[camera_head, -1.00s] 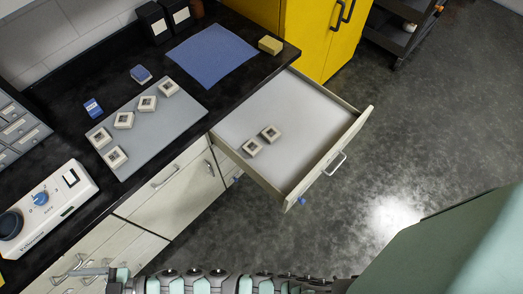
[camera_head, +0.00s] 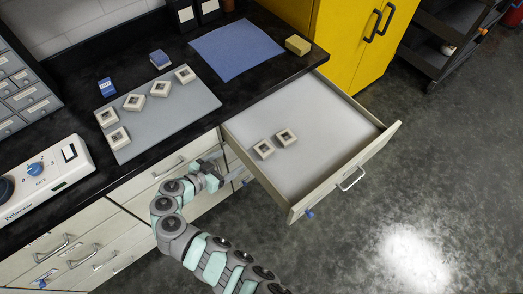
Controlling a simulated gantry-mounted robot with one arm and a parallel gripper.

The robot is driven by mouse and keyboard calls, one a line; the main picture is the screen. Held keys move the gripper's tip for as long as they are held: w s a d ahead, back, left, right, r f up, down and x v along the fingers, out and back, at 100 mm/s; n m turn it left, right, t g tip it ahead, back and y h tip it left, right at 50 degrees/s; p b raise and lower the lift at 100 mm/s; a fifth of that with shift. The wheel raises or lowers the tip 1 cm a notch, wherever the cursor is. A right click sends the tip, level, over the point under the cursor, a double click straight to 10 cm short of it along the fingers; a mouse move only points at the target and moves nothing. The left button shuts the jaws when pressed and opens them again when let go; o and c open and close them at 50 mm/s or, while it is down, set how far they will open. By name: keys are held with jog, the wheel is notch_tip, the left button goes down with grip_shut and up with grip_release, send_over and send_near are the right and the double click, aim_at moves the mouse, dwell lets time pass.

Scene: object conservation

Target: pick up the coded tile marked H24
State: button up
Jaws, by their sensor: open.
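Several cream tiles with dark square codes are in view. One group lies on the grey mat (camera_head: 170,115) on the bench, with tiles at the left (camera_head: 107,117), lower left (camera_head: 118,138), middle (camera_head: 134,102), (camera_head: 160,88) and right (camera_head: 185,75). Two more tiles, a left one (camera_head: 264,149) and a right one (camera_head: 286,137), lie close together in the open drawer (camera_head: 320,110). The codes are too small to read, so I cannot tell which tile is H24. My gripper (camera_head: 214,165) is open, small in the picture, in front of the cabinet, left of the drawer and apart from all tiles.
Two blue blocks (camera_head: 107,87) (camera_head: 160,58) and a blue cloth (camera_head: 236,50) lie on the black bench. A yellow block (camera_head: 298,45) sits near its right end. A white device (camera_head: 40,180) stands at the left. The drawer walls stand up around its tiles.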

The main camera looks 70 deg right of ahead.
aim_at(262, 149)
jog(key=s+d+m+g, duration=0.1)
jog(key=s+d, duration=0.1)
jog(key=s, duration=0.1)
jog(key=s+d+m+g, duration=0.1)
jog(key=s+d, duration=0.2)
jog(key=shift+d+r+m+g, duration=0.15)
jog(key=shift+m+g, duration=0.25)
jog(key=x, duration=0.5)
jog(key=shift+s+d, duration=0.1)
jog(key=shift+d, duration=0.3)
jog(key=shift+a, duration=0.1)
jog(key=shift+c, duration=0.2)
jog(key=c, duration=1.5)
jog(key=shift+c, duration=0.3)
